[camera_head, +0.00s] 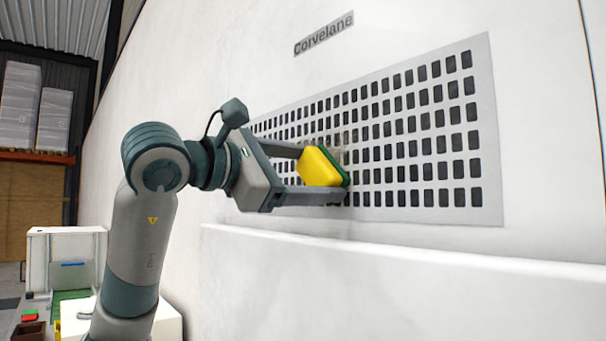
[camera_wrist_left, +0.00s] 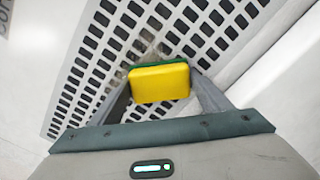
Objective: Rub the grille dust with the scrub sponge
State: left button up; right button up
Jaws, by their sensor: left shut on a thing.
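The scrub sponge (camera_head: 319,168) is yellow with a green scrub side. My left gripper (camera_head: 325,172) is shut on it, with a finger on either side. The green side faces the grille (camera_head: 425,210), a pale panel with rows of dark slots on the white wall. The sponge is at or very close to the grille; I cannot tell if it touches. A brownish-grey smudge of grille dust (camera_head: 347,140) shows just beside the sponge. In the left wrist view the sponge (camera_wrist_left: 159,83) sits between the fingers, with dust (camera_wrist_left: 150,48) beyond it. My right gripper is not in view.
A white ledge (camera_head: 400,262) juts out below the grille. A sign reading "Corvelane" (camera_head: 324,33) is above it. At the lower left a white box-like stand (camera_head: 66,232) holds small items. Wrapped stacks (camera_head: 20,104) sit on a rack at the far left.

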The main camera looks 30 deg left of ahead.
aim_at(341, 172)
pick_arm(q)
jog(key=shift+d, duration=0.25)
jog(key=shift+s+d, duration=0.35)
jog(key=shift+d, duration=0.4)
jog(key=shift+s+d, duration=0.35)
jog(key=shift+d, duration=0.4)
jog(key=shift+d+b, duration=0.1)
jog(key=shift+b, duration=0.2)
jog(key=shift+s+d+b, duration=0.15)
jog(key=shift+s+d, duration=0.2)
jog(key=shift+d, duration=0.4)
jog(key=shift+s+d+b, duration=0.15)
jog(key=shift+s+d, duration=0.15)
jog(key=shift+d, duration=0.45)
jog(key=shift+r+p, duration=0.4)
jog(key=shift+r, duration=0.4)
jog(key=shift+w+a, duration=0.35)
jog(key=shift+a, duration=0.5)
jog(key=shift+w+a, duration=0.35)
jog(key=shift+a, duration=0.45)
